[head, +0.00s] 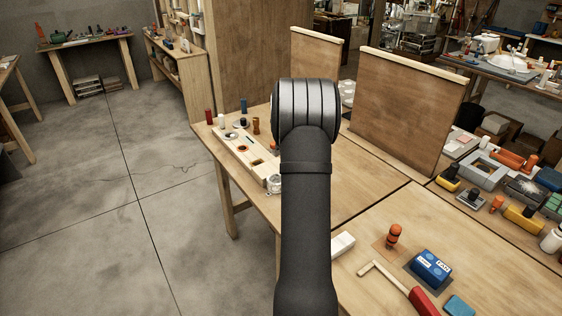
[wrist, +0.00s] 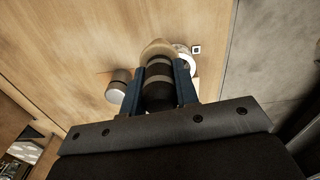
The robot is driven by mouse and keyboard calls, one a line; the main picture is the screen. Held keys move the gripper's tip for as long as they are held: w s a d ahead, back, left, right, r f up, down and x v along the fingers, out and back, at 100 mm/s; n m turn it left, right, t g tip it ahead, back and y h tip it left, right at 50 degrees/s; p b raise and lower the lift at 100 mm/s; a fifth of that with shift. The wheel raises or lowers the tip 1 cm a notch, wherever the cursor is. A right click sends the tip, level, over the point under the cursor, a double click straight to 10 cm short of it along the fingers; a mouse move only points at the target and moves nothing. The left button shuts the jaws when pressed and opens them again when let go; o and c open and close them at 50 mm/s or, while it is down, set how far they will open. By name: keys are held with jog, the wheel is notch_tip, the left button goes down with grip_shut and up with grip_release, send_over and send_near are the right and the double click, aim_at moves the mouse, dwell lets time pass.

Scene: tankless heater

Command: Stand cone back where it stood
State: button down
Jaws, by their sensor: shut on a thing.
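My gripper (wrist: 158,85) shows in the wrist view, its two blue fingers closed on the sides of a banded, rounded piece. I take this piece for the cone (wrist: 158,68); it has dark and grey bands and a tan far end. The wooden tabletop (wrist: 75,45) lies beyond it; I cannot tell whether the cone touches it. In the head view my own arm hides the gripper and the cone. No empty spot for the cone can be made out with certainty.
A dark cylinder with a pale top (wrist: 118,88) stands close left of the fingers in the wrist view. In the head view a wooden block with small parts (head: 245,150) lies left of my arm. An orange piece (head: 393,235) and blue box (head: 430,267) stand right.

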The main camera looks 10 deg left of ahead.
jog(key=s+d+m, duration=0.9)
jog(key=d+m, duration=0.3)
jog(key=m, duration=0.2)
jog(key=w+a+n, duration=0.3)
jog(key=w+n, duration=1)
jog(key=n, duration=0.8)
jog(key=shift+f+n, duration=0.2)
jog(key=shift+n, duration=0.2)
jog(key=shift+f, duration=3)
jog(key=shift+f, duration=0.5)
jog(key=c, duration=1)
grip_release()
jog(key=shift+c, duration=0.2)
